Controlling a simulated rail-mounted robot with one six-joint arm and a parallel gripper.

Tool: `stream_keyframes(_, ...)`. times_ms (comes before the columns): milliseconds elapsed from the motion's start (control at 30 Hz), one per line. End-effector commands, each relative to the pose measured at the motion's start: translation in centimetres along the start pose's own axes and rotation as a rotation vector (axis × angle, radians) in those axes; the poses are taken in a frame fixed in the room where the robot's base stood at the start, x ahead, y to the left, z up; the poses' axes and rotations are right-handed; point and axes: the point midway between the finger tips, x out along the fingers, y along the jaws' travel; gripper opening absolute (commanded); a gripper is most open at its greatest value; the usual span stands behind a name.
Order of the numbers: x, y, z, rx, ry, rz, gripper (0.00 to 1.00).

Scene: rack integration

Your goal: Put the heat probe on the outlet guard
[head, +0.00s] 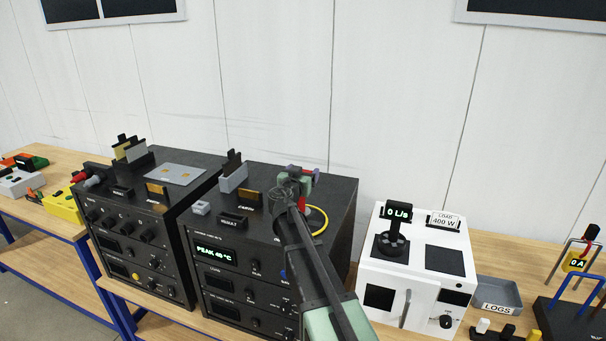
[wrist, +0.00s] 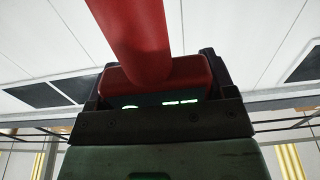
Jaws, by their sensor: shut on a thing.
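My gripper (head: 293,186) is above the top of the middle black rack unit (head: 262,173). In the wrist view it is shut on a red device with a round barrel (wrist: 138,35), which looks like the heat probe. Part of a lit green readout shows beneath the red body. In the head view only small red parts show around my gripper, and my arm hides much of the rest. A dark round grille (head: 282,194), possibly the outlet guard, appears beside my gripper. I cannot tell whether the probe touches it.
A yellow ring (head: 325,215) lies right of my arm. Clips, a grey block (head: 233,181) and a tan plate stand left on the same unit. A white box (head: 420,262) stands to the right, with a grey LOGS tray (head: 510,292) beyond it.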

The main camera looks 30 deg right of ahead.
Motion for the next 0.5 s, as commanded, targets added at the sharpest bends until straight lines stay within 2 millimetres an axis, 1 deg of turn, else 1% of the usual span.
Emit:
stream_keyframes(33,0.0,0.0,1.08,0.0,0.0,0.0,0.41)
stream_keyframes(100,0.0,0.0,1.46,0.0,0.0,0.0,0.41)
stream_keyframes(500,0.0,0.0,1.49,0.0,0.0,0.0,0.41)
